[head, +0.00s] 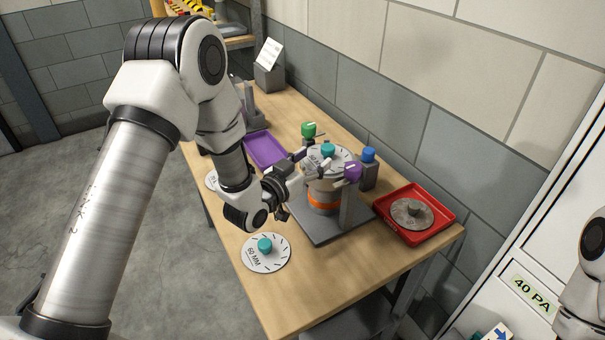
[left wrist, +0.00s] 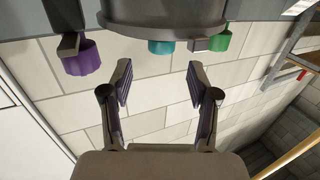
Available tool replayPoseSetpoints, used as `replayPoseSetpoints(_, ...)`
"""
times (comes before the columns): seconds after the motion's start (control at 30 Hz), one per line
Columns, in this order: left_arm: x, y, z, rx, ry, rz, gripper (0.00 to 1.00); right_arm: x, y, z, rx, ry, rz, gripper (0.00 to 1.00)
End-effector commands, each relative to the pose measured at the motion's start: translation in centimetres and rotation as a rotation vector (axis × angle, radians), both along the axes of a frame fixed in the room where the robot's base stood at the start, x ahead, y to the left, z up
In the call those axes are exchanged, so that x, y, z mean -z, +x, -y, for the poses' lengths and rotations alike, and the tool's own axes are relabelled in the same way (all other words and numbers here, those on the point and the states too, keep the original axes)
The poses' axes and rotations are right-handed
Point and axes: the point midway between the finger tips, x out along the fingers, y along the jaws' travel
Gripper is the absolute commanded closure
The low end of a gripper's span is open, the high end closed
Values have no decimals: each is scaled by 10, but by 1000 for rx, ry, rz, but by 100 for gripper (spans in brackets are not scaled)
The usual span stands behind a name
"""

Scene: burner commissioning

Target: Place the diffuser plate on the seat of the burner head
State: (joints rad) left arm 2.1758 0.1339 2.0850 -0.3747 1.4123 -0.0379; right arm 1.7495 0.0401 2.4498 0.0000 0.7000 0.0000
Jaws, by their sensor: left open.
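A pale slotted diffuser plate (head: 343,161) with a teal knob (head: 328,149) lies on top of the burner head (head: 324,197), which has an orange band. I cannot tell whether it sits flush in its seat. My left gripper (head: 311,163) is open beside the plate and partly hides its near side. In the left wrist view, my open left gripper (left wrist: 159,68) has nothing between its fingers; the teal knob (left wrist: 160,47) shows beyond the fingertips, beside the grey round body. A second plate (head: 266,261), marked 60 MM with a teal knob, lies on the table. My right gripper is out of view.
Green (head: 308,130), purple (head: 352,171) and blue (head: 368,155) knobs stand around the burner. A red tray (head: 447,213) holds a grey disc (head: 405,222). A purple tray (head: 265,149) lies behind my left arm. The table's front right (head: 330,280) is clear.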

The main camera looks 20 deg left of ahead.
Motion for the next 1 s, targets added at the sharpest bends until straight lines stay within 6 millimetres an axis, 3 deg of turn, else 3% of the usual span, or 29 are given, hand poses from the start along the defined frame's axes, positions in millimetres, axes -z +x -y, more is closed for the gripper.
replayPoseSetpoints(0.1, 2, -26, -7, -2, -3, -1, 40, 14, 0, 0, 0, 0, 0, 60)
replayPoseSetpoints(0.3, -2, -45, -12, 0, 0, 0, 40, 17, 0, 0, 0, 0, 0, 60)
replayPoseSetpoints(1.0, -3, -44, -12, 0, 1, 0, 40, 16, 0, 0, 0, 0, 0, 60)
